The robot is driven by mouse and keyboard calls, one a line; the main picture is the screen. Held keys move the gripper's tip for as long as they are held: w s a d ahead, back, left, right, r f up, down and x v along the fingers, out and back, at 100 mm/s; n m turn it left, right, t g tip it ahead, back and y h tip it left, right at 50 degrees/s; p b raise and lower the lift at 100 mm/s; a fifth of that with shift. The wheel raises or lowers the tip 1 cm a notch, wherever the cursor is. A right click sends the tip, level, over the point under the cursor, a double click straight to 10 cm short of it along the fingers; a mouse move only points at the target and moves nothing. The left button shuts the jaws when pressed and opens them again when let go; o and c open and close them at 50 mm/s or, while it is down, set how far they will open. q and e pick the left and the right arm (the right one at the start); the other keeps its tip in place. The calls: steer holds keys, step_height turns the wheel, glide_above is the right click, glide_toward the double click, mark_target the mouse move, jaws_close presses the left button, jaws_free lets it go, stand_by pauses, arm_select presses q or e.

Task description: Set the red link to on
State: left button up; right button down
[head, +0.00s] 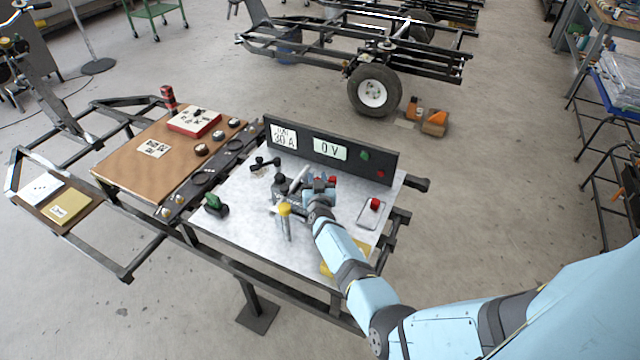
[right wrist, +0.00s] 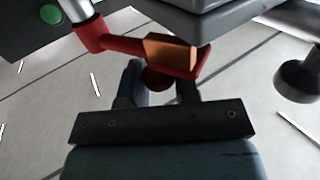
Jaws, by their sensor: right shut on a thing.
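The red link (right wrist: 185,62) shows close up in the right wrist view, with an orange-brown block on it and one end by a pale metal post. My right gripper (right wrist: 157,84) is shut on the link's red knob, which sits between its two fingers. In the head view my right gripper (head: 319,192) is over the middle of the pale board, and only small red parts of the link (head: 332,180) show beside it. The arm and gripper hide the rest. My left gripper is not in view.
A dark panel (head: 378,147) with displays, one reading 0 V, stands along the board's back edge. A yellow-topped post (head: 285,209) stands just left of my gripper. A green knob (head: 213,202) is at the left and a red switch (head: 375,204) at the right.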

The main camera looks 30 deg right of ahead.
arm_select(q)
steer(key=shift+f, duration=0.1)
arm_select(e)
steer(key=shift+w+m+g+h, duration=0.45)
steer(key=shift+m+g+h, duration=0.3)
steer(key=shift+h, duration=0.35)
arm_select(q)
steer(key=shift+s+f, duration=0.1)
arm_select(e)
steer(key=c, duration=0.9)
jaws_free()
steer(key=shift+w, duration=0.1)
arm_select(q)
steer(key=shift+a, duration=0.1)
arm_select(e)
steer(key=shift+s, duration=0.2)
